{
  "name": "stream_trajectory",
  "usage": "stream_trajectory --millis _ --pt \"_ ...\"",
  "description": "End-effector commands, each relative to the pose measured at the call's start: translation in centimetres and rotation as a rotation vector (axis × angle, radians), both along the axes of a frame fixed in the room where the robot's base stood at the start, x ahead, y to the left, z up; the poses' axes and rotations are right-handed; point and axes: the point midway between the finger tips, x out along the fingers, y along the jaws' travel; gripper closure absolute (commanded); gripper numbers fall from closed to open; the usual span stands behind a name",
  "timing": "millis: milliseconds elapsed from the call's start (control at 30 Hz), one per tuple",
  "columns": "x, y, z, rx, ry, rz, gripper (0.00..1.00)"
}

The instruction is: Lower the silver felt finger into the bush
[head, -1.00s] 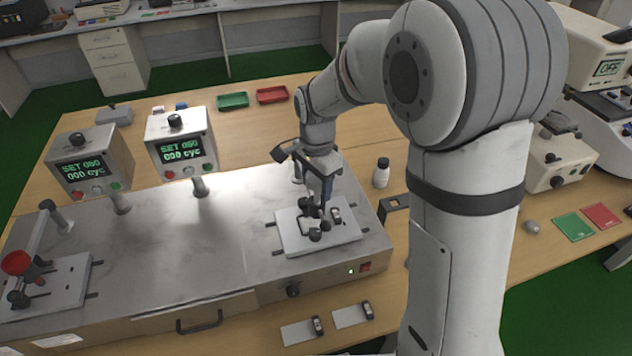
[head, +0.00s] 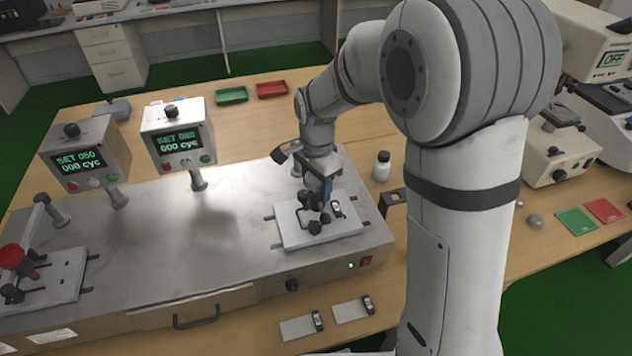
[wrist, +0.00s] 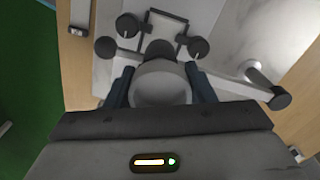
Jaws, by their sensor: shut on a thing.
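My gripper (wrist: 160,88) is shut on the silver felt finger (wrist: 160,80), seen end-on as a pale grey round body between the two dark blue fingertips. In the head view my gripper (head: 321,198) is over the white plate (head: 292,234) at the right of the metal bench tester. A dark round part, which may be the bush (wrist: 158,48), shows just beyond the felt finger in the wrist view and is partly covered by it. I cannot tell whether the felt finger's lower end is inside it.
Black knobs (wrist: 199,48) and a dark frame stand close around the gripper. A post with a black end (wrist: 280,98) is at the right. Two control boxes (head: 180,135) stand at the back of the bench. A white bottle (head: 382,167) stands right of the tester.

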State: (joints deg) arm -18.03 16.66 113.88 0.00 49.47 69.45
Motion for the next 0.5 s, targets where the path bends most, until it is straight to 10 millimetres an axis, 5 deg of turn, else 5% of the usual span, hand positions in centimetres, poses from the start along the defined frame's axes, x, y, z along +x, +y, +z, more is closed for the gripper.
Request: stream_trajectory --millis 500 --pt "0.00 0.03 -0.68 0.000 0.000 0.000 0.75"
